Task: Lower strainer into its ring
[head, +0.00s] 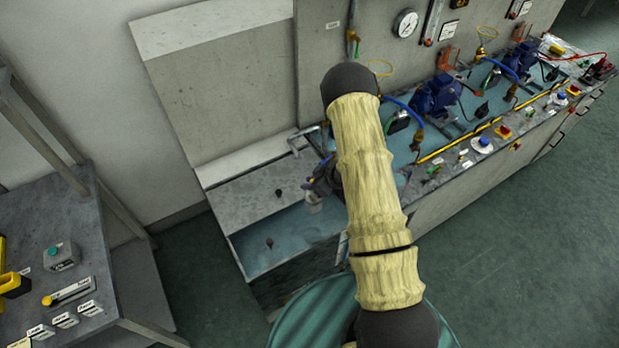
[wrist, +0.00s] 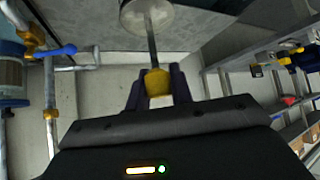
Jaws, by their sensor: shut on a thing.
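My gripper (wrist: 158,92) is shut on the yellow handle (wrist: 157,82) of the strainer. A thin dark rod runs from the handle to the strainer's pale round body (wrist: 147,14), which is cut off by the top edge of the wrist view. In the head view my gripper (head: 322,186) is small and partly hidden behind my arm, over the sump of the bench. The pale strainer (head: 313,203) hangs just below it, over the blue-grey water (head: 290,240). I cannot make out the ring in either view.
Small dark knobs stand at the sump (head: 270,243) and on its grey cover (head: 278,193). Blue pumps (head: 436,95) and hoses line the bench to the right. A pipe with a blue-handled valve (wrist: 55,51) is left in the wrist view. A grey side table (head: 95,255) stands at left.

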